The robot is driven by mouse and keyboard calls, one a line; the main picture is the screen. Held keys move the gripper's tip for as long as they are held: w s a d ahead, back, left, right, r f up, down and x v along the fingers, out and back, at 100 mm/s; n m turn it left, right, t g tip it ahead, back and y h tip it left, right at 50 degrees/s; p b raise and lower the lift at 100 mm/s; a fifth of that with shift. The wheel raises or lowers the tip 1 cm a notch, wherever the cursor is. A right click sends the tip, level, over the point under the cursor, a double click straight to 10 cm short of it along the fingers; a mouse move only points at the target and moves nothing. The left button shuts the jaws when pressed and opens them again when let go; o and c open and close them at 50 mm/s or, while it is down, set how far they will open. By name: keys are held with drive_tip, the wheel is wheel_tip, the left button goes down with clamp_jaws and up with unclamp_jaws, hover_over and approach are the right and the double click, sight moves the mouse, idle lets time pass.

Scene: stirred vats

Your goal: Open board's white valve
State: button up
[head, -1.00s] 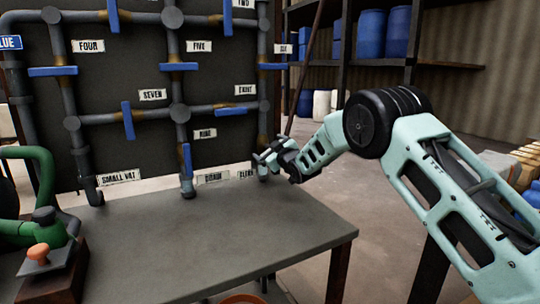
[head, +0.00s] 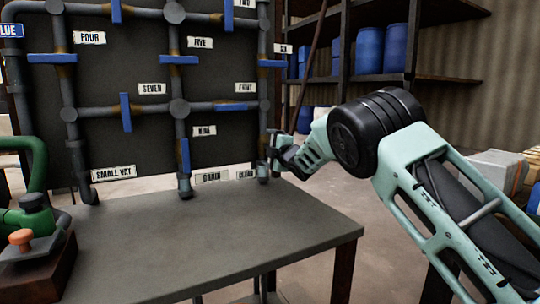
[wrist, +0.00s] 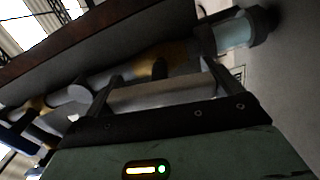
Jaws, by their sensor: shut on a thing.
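The pipe board (head: 140,145) stands at the back of the table. My gripper (head: 274,153) is at its lower right, at the right-hand vertical pipe, above the pale glass end near the table. In the wrist view my gripper (wrist: 160,82) is shut on a pale grey-white bar, the white valve's handle (wrist: 160,95), which spans between the two fingers. The pipe with rusty joints (wrist: 165,62) runs just behind it. In the head view my gripper hides the white handle, so its exact angle on the pipe cannot be told there.
Blue valve handles (head: 126,112) sit on the other pipes, with label plates beside them. The grey table (head: 220,235) is mostly clear. Green pipework with an orange knob (head: 20,238) stands at left. Shelves with blue barrels (head: 368,52) are behind at right.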

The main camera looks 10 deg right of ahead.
drive_tip(key=shift+f+n+b, duration=0.1)
drive_tip(key=shift+n+b, duration=0.35)
drive_tip(key=shift+n, duration=0.35)
drive_tip(key=o, duration=0.7)
drive_tip(key=p+v, duration=0.1)
drive_tip(key=v, duration=1.6)
drive_tip(key=shift+s+p, duration=0.25)
drive_tip(key=shift+p, duration=0.05)
drive_tip(key=shift+d, duration=0.1)
